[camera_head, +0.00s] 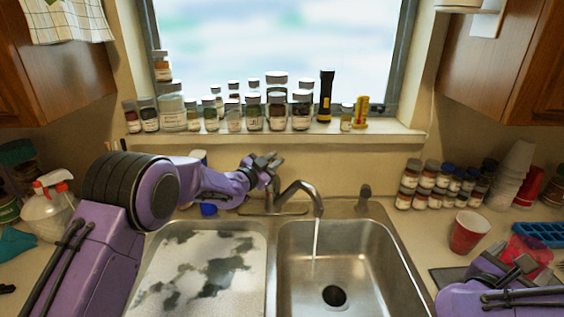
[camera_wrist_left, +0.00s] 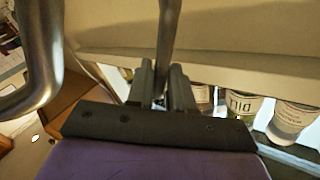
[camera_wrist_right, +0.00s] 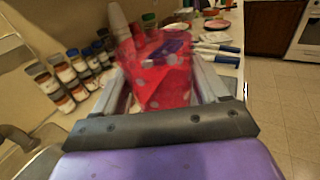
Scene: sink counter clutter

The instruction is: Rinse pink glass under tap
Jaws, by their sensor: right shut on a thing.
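The pink glass (camera_head: 535,247), see-through with pale dots, is at the right of the head view, to the right of the sink. My right gripper (camera_head: 512,268) is shut on it; the right wrist view shows the glass (camera_wrist_right: 165,80) between the fingers. The tap (camera_head: 298,192) stands behind the sink, and a thin stream of water (camera_head: 316,240) falls from its spout into the right basin (camera_head: 375,262). My left gripper (camera_head: 264,165) is at the tap's handle. In the left wrist view, its fingers (camera_wrist_left: 161,88) stand close on both sides of the lever (camera_wrist_left: 168,35); contact is unclear.
A red cup (camera_head: 468,232) stands on the counter between basin and glass. A spray bottle (camera_head: 48,210) stands far left. Space above the right basin is clear.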

